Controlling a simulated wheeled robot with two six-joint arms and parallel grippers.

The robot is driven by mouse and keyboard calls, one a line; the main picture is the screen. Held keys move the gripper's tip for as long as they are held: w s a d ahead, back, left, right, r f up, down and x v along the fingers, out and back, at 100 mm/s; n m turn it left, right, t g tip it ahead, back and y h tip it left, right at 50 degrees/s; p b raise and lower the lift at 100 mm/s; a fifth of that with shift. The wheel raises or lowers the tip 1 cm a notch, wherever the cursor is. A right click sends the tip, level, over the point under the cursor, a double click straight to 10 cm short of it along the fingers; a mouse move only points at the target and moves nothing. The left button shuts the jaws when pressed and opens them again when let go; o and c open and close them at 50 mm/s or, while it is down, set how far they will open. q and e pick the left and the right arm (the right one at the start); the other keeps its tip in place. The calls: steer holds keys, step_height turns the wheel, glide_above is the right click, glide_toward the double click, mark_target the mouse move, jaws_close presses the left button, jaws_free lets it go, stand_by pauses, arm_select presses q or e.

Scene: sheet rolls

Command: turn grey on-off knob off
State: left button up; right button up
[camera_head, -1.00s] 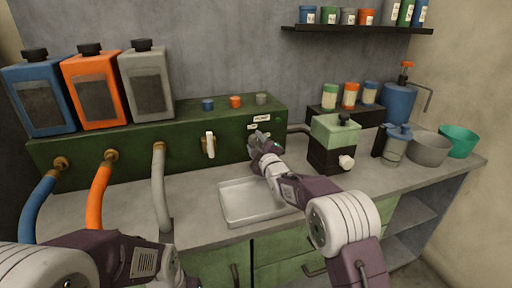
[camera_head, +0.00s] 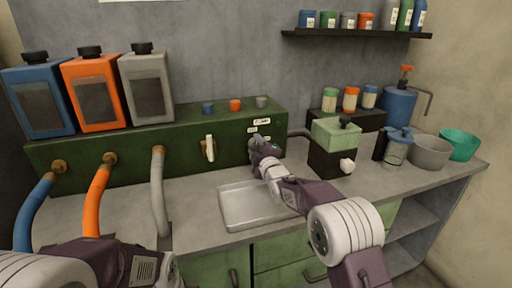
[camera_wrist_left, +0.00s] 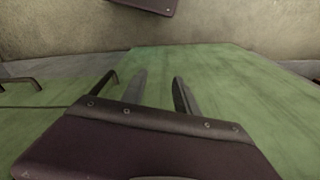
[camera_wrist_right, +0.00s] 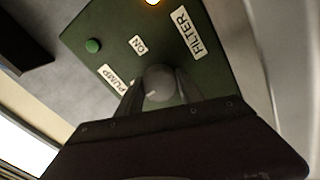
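In the right wrist view a round grey knob (camera_wrist_right: 159,82) stands on the green panel (camera_wrist_right: 217,62), beside labels that appear to read PUMP, ON and FILTER. The fingers of my right gripper (camera_wrist_right: 158,90) lie on either side of it. Whether they press on it I cannot tell. In the head view my right gripper (camera_head: 254,146) is at the right end of the green box (camera_head: 190,150) front and hides the knob. My left gripper (camera_wrist_left: 160,88) is open and empty in the left wrist view, in front of green cabinet fronts.
A metal tray (camera_head: 232,216) lies on the counter below my right arm. A white lever (camera_head: 210,148) is on the box front, left of my gripper. A green-and-black dispenser (camera_head: 337,135) stands to the right. Blue, orange and grey hoses (camera_head: 158,190) hang at the left.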

steer(key=o, duration=0.4)
steer(key=shift+s, duration=0.1)
steer(key=v, duration=0.9)
